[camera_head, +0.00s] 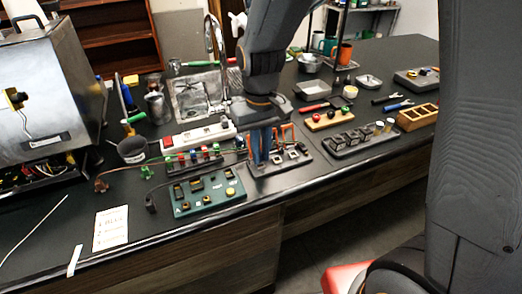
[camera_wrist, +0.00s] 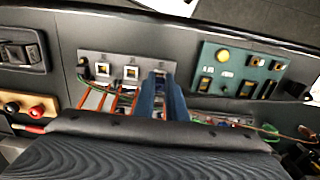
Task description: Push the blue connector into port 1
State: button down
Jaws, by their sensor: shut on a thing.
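The grey port panel (camera_head: 292,165) lies on the dark bench, and it also shows in the wrist view (camera_wrist: 117,61). Two square ports are visible in the wrist view, a left one (camera_wrist: 103,69) and a middle one (camera_wrist: 131,72). My gripper (camera_head: 261,160) points down at the panel's left part in the head view. In the wrist view its two blue fingers (camera_wrist: 161,77) reach the panel's right end, over a third spot there. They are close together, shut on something. The blue connector cannot be told apart from the blue fingers; its seating is hidden.
A green board (camera_head: 208,191) with switches and a yellow button sits left of the panel. Orange pieces (camera_head: 287,133) and thin cables lie behind the panel. A white power strip (camera_head: 198,136) and coloured plugs are nearby. A black tray (camera_head: 355,140) with dark blocks stands to the right.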

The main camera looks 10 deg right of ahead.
jog(key=shift+f+p, duration=0.4)
jog(key=shift+f, duration=0.25)
dwell(2.0)
jog(key=c, duration=1.7)
grip_release()
jog(key=shift+r+b, duration=0.8)
jog(key=shift+r, duration=3.15)
jog(key=s+d+f+m, duration=0.1)
jog(key=s+d+f, duration=0.1)
jog(key=d, duration=0.2)
jog(key=s+d+f+m+t, duration=0.1)
jog(key=s+d+f, duration=0.1)
jog(key=d, duration=0.2)
jog(key=s+d+f+m+b, duration=0.1)
jog(key=s+d+f, duration=0.1)
jog(key=s+d, duration=0.1)
jog(key=shift+d+f, duration=0.3)
jog(key=shift+d, duration=0.45)
